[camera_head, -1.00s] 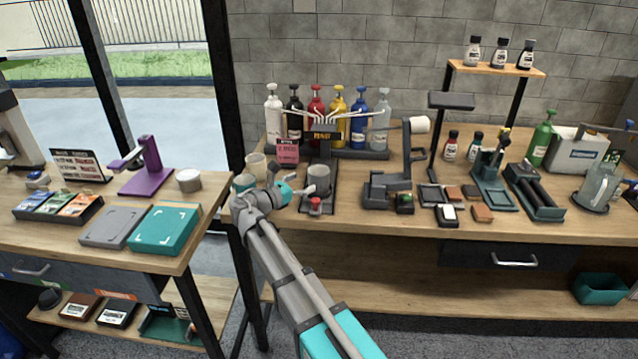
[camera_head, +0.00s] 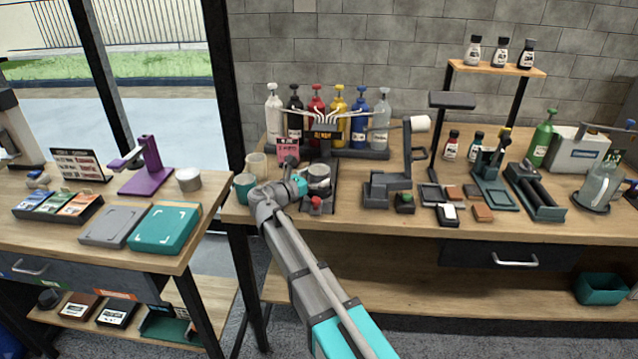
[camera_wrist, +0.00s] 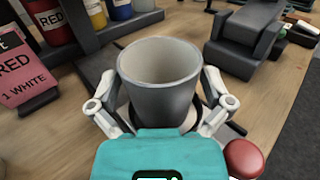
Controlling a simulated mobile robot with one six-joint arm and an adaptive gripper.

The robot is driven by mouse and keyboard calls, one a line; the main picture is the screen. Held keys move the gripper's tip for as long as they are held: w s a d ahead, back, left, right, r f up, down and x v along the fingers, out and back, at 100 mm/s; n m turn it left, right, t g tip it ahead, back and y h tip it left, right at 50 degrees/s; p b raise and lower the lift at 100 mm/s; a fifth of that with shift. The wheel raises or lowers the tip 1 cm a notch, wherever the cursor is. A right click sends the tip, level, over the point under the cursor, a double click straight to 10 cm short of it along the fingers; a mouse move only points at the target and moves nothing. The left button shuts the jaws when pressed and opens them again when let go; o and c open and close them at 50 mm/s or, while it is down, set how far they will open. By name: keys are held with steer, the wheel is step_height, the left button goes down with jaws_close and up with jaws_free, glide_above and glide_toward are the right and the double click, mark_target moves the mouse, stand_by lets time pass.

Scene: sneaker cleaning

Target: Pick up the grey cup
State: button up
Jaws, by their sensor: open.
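The grey cup (camera_head: 319,171) stands upright on a dark stand on the workbench, in front of the row of pump bottles. In the wrist view the grey cup (camera_wrist: 160,82) is in the middle, its open rim facing up and its inside empty. My gripper (camera_head: 306,175) is at the cup in the head view, coming from the front left. In the wrist view my gripper (camera_wrist: 160,98) is open, with one finger on each side of the cup. I cannot tell whether either finger touches it. The cup's lower part is partly hidden by my gripper.
A red knob (camera_wrist: 244,159) is close to the right finger. A pink card (camera_head: 288,150) and the pump bottles (camera_head: 338,115) stand behind the cup. A teal cup (camera_head: 243,186) and a beige cup (camera_head: 257,165) are to the left. A dark stand (camera_head: 387,188) is to the right.

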mark_target(319, 165)
steer(key=shift+w+d, duration=0.25)
steer(key=shift+d, duration=0.05)
stand_by(0.4)
steer(key=c, duration=0.9)
steer(key=shift+r, duration=0.2)
step_height(319, 165, up, 3)
steer(key=p, duration=0.3)
steer(key=s+r+p, duration=0.9)
steer(key=s+p, duration=0.1)
steer(key=s, duration=0.4)
steer(key=shift+a+r, duration=0.3)
